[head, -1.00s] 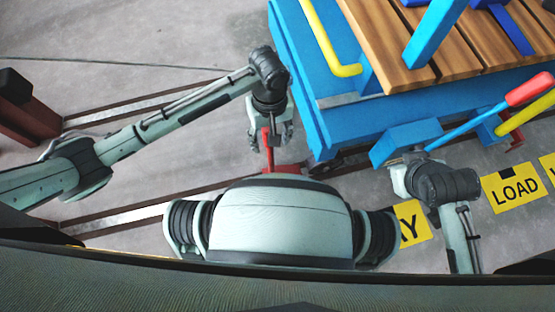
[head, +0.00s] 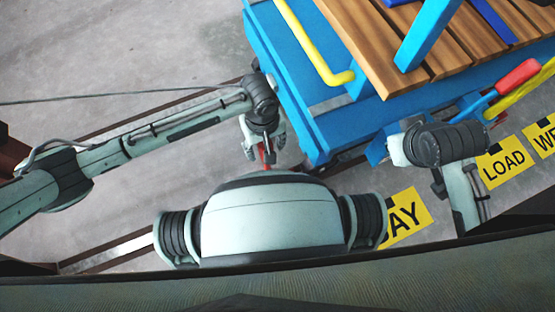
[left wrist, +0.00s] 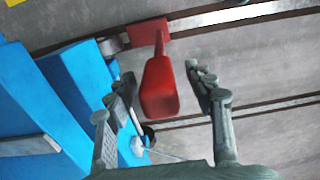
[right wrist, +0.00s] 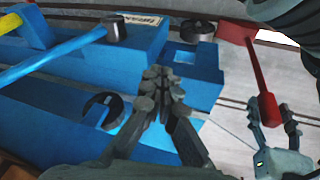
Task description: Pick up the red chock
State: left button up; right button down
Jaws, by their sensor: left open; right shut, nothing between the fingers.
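The red chock has a wedge-shaped base (left wrist: 148,33) by a wheel on the rail and a long handle (left wrist: 160,88) rising toward my left gripper (left wrist: 160,78). That gripper is open, with one finger on each side of the handle and visible gaps. In the head view, only a red sliver of the chock (head: 265,154) shows below my left gripper (head: 263,142); its base is hidden. The right wrist view shows the chock's handle (right wrist: 262,80) reaching the left gripper (right wrist: 275,125). My right gripper (right wrist: 165,80) is shut and empty, over the blue cart, apart from the chock.
The blue cart (head: 280,75) with a wooden slatted deck (head: 355,40) and yellow rail (head: 315,45) stands just right of my left gripper. A red-gripped lever (head: 517,76) is at the right. Yellow floor signs (head: 503,160) lie nearby. Grey floor left of the cart is mostly open.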

pick_arm(q)
jog(key=shift+f, duration=0.65)
grip_shut()
jog(key=shift+w+r, duration=0.1)
